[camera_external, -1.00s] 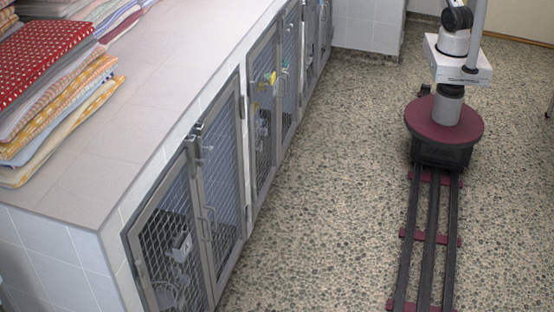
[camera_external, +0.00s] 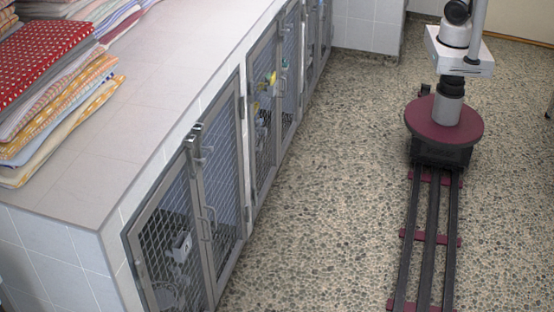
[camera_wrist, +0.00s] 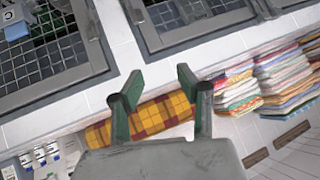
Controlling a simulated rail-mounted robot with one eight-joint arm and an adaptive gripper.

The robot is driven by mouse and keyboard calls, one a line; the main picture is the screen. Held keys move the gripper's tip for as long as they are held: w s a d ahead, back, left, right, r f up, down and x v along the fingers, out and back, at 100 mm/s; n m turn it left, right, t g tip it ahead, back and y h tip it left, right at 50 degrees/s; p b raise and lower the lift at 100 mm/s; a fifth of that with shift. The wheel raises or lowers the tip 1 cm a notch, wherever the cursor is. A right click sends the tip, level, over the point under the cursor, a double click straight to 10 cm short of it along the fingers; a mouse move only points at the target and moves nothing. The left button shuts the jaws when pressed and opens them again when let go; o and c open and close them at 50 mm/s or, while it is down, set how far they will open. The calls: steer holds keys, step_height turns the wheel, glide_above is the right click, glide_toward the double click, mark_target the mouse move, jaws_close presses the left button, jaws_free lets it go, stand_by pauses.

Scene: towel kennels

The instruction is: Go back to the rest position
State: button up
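My gripper (camera_wrist: 157,80) shows in the wrist view with its two green fingers spread apart and nothing held between them. A yellow and red checked towel (camera_wrist: 152,118) lies behind the fingers on the white counter, apart from them as far as I can tell. In the external view only my base and lower arm show, on the floor rails; my gripper is out of that frame.
Stacks of folded towels (camera_external: 40,95) lie on the counter (camera_external: 150,105) at the left; stacks also show in the wrist view (camera_wrist: 270,75). Kennel doors with wire mesh (camera_external: 222,165) line the counter front. The rails (camera_external: 430,240) run over open pebbled floor.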

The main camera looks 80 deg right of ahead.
steer(key=s+a+g+p, duration=0.2)
steer(key=s+a, duration=0.9)
steer(key=a, duration=0.2)
steer(key=s+a+f+h+p, duration=0.1)
steer(key=s+a, duration=0.2)
steer(key=s, duration=0.3)
steer(key=s+a+f+n+h+p, duration=0.1)
steer(key=s+a, duration=0.2)
steer(key=s, duration=0.4)
steer(key=shift+s+f+n+g, duration=0.3)
steer(key=shift+f+g, duration=0.05)
steer(key=shift+g, duration=0.05)
steer(key=shift+a, duration=0.1)
